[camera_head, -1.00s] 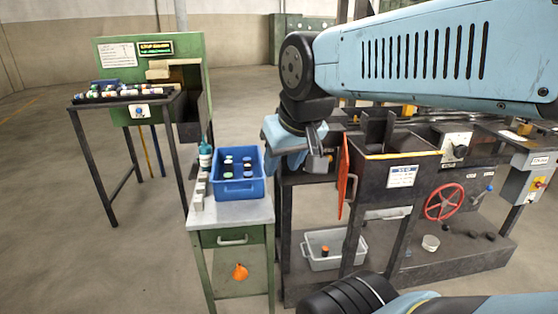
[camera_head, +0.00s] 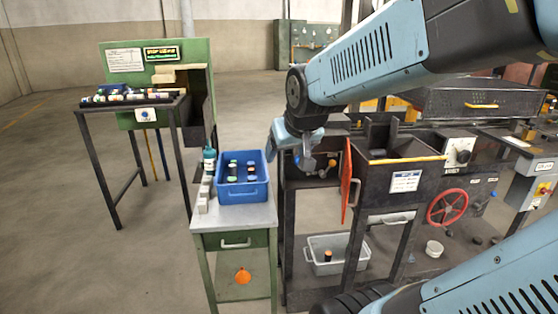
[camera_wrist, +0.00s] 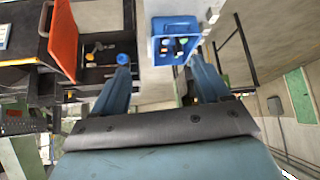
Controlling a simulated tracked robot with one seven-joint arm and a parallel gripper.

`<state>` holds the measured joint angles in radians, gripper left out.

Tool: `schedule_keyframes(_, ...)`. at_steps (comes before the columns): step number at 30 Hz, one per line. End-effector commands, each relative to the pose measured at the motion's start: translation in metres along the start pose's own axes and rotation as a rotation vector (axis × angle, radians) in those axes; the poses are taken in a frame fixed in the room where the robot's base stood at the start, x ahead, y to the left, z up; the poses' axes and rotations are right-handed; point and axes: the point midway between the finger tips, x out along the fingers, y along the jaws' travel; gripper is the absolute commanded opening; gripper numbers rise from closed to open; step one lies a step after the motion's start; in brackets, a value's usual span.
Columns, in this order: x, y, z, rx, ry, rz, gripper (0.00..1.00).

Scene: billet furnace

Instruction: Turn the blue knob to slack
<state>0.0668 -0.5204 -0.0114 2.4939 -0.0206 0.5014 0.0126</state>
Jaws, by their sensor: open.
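Several blue parts show, and I cannot tell which one is the task's knob. A small blue round part (camera_head: 145,116) sits on a white plate on the green stand at the left. In the wrist view a blue round piece (camera_wrist: 123,59) lies by the left fingertip, over a dark tray. My gripper (camera_wrist: 160,66) is open and empty, fingers wide apart. In the head view my gripper (camera_head: 303,153) hangs over the dark bench's left end, apart from the stand and panel.
A blue crate (camera_head: 264,188) with several bottles stands on the small green-legged table. An orange flap (camera_head: 347,180) stands upright beside the hopper. The red handwheel (camera_head: 447,207) is on the bench front. A grey bin (camera_head: 315,268) is below. Floor at left is clear.

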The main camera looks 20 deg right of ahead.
Motion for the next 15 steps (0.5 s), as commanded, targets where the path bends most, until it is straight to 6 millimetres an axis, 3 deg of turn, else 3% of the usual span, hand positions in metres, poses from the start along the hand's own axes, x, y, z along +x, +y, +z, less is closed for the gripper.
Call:
schedule_keyframes(1,0.017,0.004,-0.009,0.010,0.020,0.008,0.75)
schedule_keyframes(6,0.064,0.018,-0.041,0.039,0.120,0.029,0.75)
schedule_keyframes(15,0.145,0.048,-0.079,0.086,0.297,0.057,0.75)
